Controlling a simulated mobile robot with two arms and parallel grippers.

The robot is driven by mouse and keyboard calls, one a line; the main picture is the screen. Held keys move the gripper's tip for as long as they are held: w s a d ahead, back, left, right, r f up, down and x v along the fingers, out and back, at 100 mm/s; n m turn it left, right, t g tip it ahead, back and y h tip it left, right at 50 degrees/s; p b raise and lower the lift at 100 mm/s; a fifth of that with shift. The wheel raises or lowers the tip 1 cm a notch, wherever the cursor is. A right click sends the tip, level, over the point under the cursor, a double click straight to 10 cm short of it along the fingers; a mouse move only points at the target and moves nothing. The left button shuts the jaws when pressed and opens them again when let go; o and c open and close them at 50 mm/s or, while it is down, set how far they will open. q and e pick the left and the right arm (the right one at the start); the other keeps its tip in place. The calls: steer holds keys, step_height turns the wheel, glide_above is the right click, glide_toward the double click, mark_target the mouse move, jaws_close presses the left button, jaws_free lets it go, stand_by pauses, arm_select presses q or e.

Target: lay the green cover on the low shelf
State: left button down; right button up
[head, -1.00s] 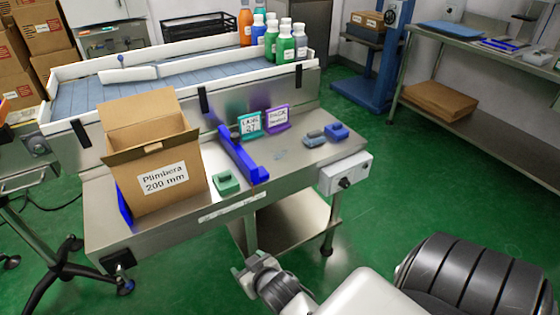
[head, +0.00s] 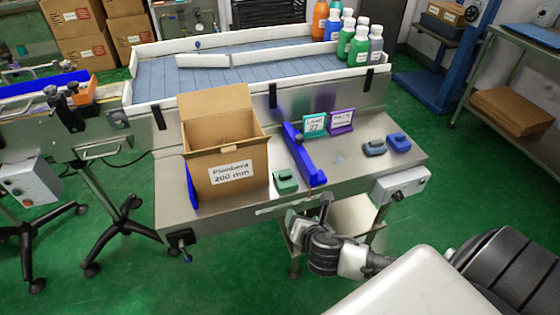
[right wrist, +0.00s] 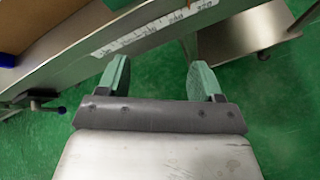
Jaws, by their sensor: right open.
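The green cover (head: 286,182) is a small green block on the steel worktop, near its front edge, between the cardboard box and the blue guide rail. The low shelf (head: 352,218) is a steel plate under the worktop, partly hidden by the table and my gripper; part of it also shows in the right wrist view (right wrist: 245,32). My right gripper (head: 308,210) is just in front of the worktop's front edge, near the cover. In the right wrist view its two greenish fingers (right wrist: 159,80) are wide apart with nothing between them. My left gripper is out of view.
An open cardboard box (head: 228,160) stands left of the cover, and a blue guide rail (head: 304,158) lies right of it. A grey block (head: 374,148) and a blue block (head: 399,143) sit farther right. A control box (head: 401,185) juts from the table front.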

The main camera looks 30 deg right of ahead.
mark_target(286, 179)
steer(key=w+r+n, duration=0.1)
steer(key=w+n, duration=0.1)
steer(key=w+d+r+n+t, duration=0.1)
steer(key=w+r+n, duration=0.1)
steer(key=w+r+n+t, duration=0.1)
steer(key=w+r+n, duration=0.1)
steer(key=w, duration=0.1)
steer(key=shift+d, duration=0.15)
steer(key=x, duration=0.5)
steer(key=shift+w, duration=0.45)
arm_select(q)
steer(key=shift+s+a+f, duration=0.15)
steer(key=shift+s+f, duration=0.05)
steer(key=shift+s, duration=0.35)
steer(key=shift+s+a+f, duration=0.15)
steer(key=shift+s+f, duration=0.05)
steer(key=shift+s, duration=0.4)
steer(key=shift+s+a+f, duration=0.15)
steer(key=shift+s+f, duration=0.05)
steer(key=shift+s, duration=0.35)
arm_select(e)
steer(key=c, duration=0.6)
steer(key=shift+c, duration=0.2)
